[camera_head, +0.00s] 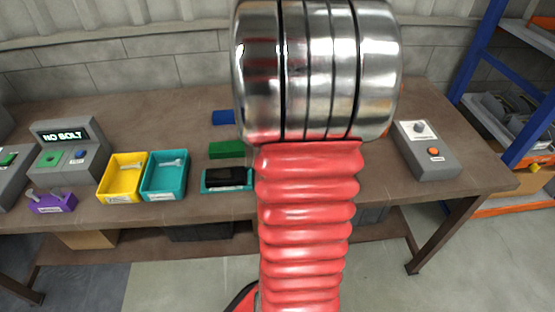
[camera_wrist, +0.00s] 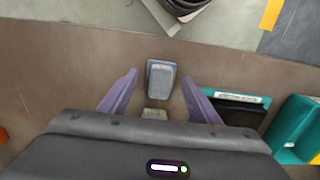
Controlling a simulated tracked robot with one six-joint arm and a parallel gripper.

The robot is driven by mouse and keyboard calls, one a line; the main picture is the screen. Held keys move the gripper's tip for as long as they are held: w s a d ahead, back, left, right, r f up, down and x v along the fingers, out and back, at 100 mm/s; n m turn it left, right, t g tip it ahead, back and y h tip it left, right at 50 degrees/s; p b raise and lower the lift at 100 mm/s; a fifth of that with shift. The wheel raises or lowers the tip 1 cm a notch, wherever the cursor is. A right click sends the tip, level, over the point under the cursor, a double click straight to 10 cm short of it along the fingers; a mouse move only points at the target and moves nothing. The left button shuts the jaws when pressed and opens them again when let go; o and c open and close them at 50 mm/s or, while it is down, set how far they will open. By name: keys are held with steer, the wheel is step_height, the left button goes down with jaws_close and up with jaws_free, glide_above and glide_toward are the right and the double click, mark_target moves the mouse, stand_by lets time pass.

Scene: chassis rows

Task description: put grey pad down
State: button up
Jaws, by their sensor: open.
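The grey pad (camera_wrist: 161,82) lies on the brown bench top (camera_wrist: 65,65) near the bench edge, in the wrist view. My gripper (camera_wrist: 159,74) has its two purple fingers spread, one on each side of the pad. Bare bench shows between each finger and the pad, so the jaws are open and apart from it. In the head view my red arm hides the pad and my gripper. A teal tray (camera_head: 206,188) with a black object (camera_head: 228,176) stands left of my arm; it also shows right of my gripper in the wrist view.
A yellow bin (camera_head: 109,192) and a teal bin (camera_head: 152,191) stand further left, by a "NO BOLT" device (camera_head: 90,151) and a purple holder (camera_head: 52,204). Green (camera_head: 226,149) and blue (camera_head: 223,117) blocks lie behind. A button box (camera_head: 425,165) stands right.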

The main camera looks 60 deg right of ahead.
step_height(320, 180, up, 10)
stand_by(0.4)
steer(key=shift+r, duration=0.1)
stand_by(0.5)
steer(key=shift+w, duration=0.1)
steer(key=w+a+r+n+t+h, duration=0.1)
steer(key=w+a+r+n, duration=0.15)
steer(key=a, duration=0.55)
steer(key=w+a+r+n+t, duration=0.1)
steer(key=w+a+r+n, duration=0.15)
steer(key=a, duration=0.45)
steer(key=s+a+r+n+t, duration=0.1)
steer(key=a+n, duration=0.1)
steer(key=a, duration=0.6)
steer(key=s+a+r+n+t+y, duration=0.1)
steer(key=a+n+t, duration=0.1)
steer(key=a, duration=0.6)
steer(key=shift+a+r+n+t, duration=0.2)
steer(key=shift+r+n+t, duration=0.1)
steer(key=shift+r+n, duration=0.1)
steer(key=shift+s, duration=0.1)
steer(key=shift+c, duration=0.4)
